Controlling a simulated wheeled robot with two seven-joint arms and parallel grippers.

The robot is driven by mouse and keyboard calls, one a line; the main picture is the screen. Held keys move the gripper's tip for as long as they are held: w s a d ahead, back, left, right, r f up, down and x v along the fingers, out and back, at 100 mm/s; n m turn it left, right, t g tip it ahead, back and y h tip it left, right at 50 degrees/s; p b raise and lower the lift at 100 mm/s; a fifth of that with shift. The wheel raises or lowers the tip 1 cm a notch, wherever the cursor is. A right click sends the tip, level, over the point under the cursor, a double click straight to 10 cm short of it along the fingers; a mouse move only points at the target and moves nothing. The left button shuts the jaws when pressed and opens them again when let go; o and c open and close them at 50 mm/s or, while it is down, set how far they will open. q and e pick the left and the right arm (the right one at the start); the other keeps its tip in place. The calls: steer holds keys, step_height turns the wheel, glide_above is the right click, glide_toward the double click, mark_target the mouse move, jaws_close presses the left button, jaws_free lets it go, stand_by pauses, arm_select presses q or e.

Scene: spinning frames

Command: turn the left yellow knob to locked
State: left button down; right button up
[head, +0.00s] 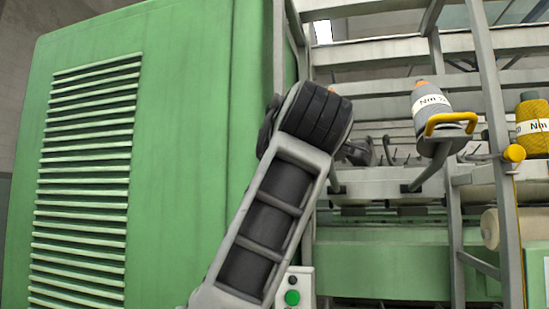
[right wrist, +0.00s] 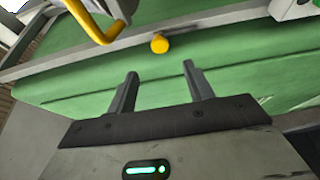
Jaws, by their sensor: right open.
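A round yellow knob (head: 514,153) is on a slim grey upright at the right of the head view. A round yellow knob also shows in the right wrist view (right wrist: 159,43), on a grey rail, beyond the fingertips. My right gripper (right wrist: 160,82) is open, its two fingers apart with nothing between them. The knob is a little past the gap between the fingers and is not touched. My right gripper does not show in the head view. An arm link of mine crosses the middle of the head view; no left gripper fingers show. I cannot read whether the knob is locked.
A yellow handle (head: 450,122) stands near the knob, below a grey labelled cone (head: 430,100); a yellow bar (right wrist: 90,20) is left of the knob in the wrist view. A yellow bobbin (head: 532,125) is at far right. A green cabinet (head: 185,150) fills the left.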

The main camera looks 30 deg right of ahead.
steer(key=p+x, duration=0.3)
steer(key=x, duration=0.8)
steer(key=c, duration=1)
